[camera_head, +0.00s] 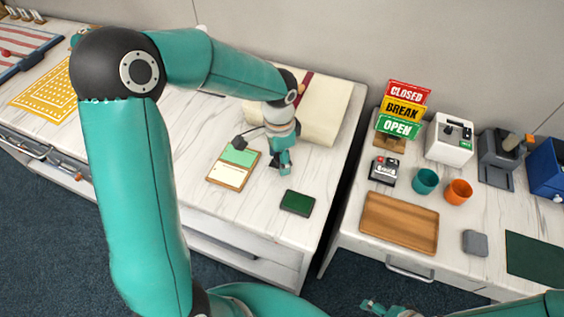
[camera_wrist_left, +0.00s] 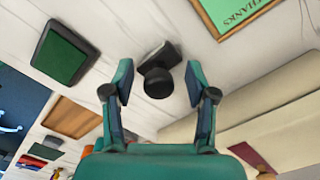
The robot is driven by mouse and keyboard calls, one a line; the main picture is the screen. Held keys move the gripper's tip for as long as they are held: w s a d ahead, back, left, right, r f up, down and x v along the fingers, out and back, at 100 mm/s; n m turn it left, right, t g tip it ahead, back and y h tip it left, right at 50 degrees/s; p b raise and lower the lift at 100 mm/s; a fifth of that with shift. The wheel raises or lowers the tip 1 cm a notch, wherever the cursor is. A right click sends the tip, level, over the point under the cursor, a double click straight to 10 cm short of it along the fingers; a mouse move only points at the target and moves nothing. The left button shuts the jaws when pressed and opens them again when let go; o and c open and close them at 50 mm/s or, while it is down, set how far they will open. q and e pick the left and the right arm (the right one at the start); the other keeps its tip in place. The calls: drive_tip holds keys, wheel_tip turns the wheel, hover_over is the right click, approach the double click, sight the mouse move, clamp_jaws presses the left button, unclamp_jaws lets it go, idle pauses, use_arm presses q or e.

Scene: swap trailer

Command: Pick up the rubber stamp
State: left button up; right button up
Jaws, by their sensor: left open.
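The rubber stamp (camera_wrist_left: 158,78) has a round black knob and a grey block base and stands on the white worktop. In the left wrist view it sits between the two spread fingers of my left gripper (camera_wrist_left: 158,88), with a gap on each side. In the head view my left gripper (camera_head: 283,165) points down at the worktop and mostly hides the stamp. My right gripper (camera_head: 376,306) shows at the bottom edge, low and far from the stamp, and its jaw is too small to read.
A green ink pad (camera_head: 297,202) lies in front of the left gripper. A green and cream card (camera_head: 228,178) lies to its left. A large cream roll (camera_head: 325,112) lies behind. Beyond a dark gap, another counter holds a wooden tray (camera_head: 399,222), cups and signs.

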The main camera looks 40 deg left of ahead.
use_arm(q)
clamp_jaws()
idle(0.3)
drive_tip(key=shift+r, duration=0.15)
wheel_tip(320, 180, up, 20)
drive_tip(key=shift+p, duration=0.35)
